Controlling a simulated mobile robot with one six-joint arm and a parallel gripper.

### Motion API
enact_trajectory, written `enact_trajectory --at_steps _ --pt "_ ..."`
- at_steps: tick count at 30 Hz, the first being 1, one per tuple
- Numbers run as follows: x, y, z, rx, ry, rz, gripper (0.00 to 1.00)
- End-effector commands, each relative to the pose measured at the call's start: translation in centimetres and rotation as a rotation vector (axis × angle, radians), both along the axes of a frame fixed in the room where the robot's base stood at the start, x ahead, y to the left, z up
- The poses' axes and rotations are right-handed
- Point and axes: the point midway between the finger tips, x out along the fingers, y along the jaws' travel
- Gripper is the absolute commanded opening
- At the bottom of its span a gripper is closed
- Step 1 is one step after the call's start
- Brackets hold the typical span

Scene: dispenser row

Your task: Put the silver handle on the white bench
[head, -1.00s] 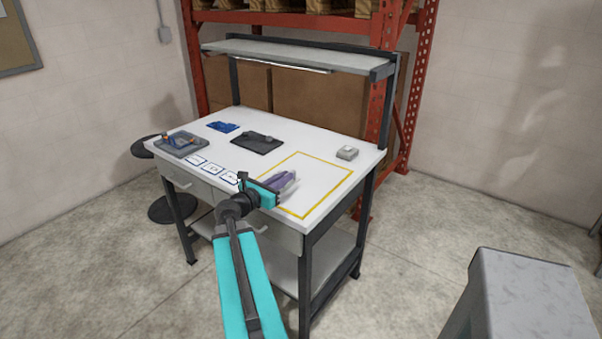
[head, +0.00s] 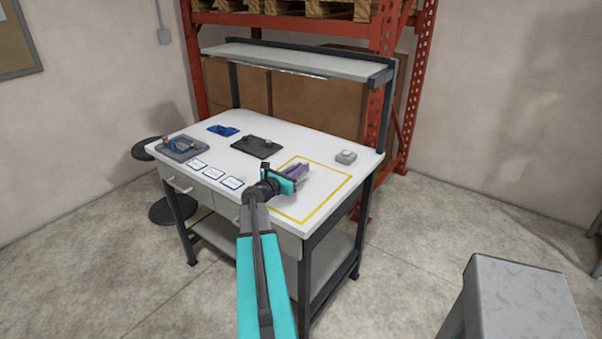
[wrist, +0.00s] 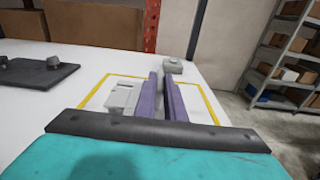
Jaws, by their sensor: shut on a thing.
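The white bench (head: 305,145) stands ahead of me, with a yellow outlined square (head: 336,208) at the right of its top. My gripper (head: 297,170) is over this square, its purple fingers shut. The silver handle (wrist: 122,97) shows in the wrist view as a pale grey piece sticking out left of the fingers (wrist: 167,97). The fingers are shut on it, and they hide part of it. I cannot tell whether it touches the bench top.
A small grey box (head: 346,157) sits at the back right of the bench. A dark plate (head: 256,147), a blue part (head: 222,130), a grey tray (head: 182,150) and several white labels (head: 213,174) lie to the left. A raised shelf (head: 300,58) spans the back.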

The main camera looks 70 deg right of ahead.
Motion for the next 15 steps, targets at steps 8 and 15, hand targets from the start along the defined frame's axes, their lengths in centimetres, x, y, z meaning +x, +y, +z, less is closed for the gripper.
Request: enact_trajectory --at_steps 8,15 --pt "-0.05 -1.11 -0.07 -0.001 0.001 0.0 0.0" --pt "-0.04 -1.08 -0.06 -0.001 0.0 0.0 0.0"
